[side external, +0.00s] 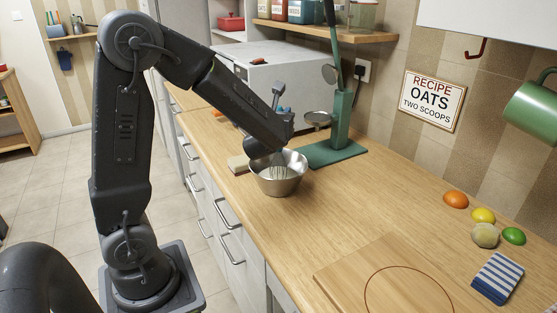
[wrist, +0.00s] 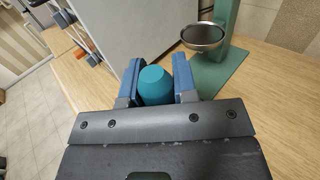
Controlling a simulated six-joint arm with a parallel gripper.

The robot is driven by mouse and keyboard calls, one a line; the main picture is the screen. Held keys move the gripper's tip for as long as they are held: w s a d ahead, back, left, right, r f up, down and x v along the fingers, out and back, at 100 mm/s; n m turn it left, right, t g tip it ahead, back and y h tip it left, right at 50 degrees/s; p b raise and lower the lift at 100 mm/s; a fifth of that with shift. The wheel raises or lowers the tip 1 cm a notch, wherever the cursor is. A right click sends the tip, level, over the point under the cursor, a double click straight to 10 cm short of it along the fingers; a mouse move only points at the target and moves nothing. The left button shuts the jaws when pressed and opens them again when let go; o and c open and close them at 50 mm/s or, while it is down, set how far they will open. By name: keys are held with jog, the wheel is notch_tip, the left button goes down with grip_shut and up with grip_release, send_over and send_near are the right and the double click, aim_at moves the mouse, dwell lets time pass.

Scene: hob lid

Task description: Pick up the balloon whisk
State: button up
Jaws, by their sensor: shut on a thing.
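The balloon whisk (side external: 279,166) stands with its wire end down in a steel bowl (side external: 280,187) on the wooden worktop. My gripper (side external: 274,146) is above the bowl. In the wrist view, the blue fingers of my gripper (wrist: 158,75) are shut on the whisk's teal handle (wrist: 155,86), its rounded end facing the camera. The wires appear inside the bowl's rim; whether they touch its floor I cannot tell. The bowl is hidden in the wrist view.
A green stand (side external: 341,125) with a steel dish (side external: 317,118) rises close right of the bowl. A grey-white box (side external: 290,75) is behind. A cream and red block (side external: 238,164) lies left. Worktop (side external: 340,215) toward the wooden board (side external: 350,270) is clear.

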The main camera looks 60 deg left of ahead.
jog(key=s+a+r, duration=0.6)
jog(key=s+r, duration=0.3)
jog(key=r, duration=0.2)
jog(key=w+d+r+t+y, duration=0.1)
jog(key=w+d+r, duration=0.1)
jog(key=w+d, duration=0.5)
notch_tip(320, 180, down, 12)
jog(key=shift+s+d, duration=0.2)
dwell(1.0)
dwell(0.4)
jog(key=shift+d, duration=0.1)
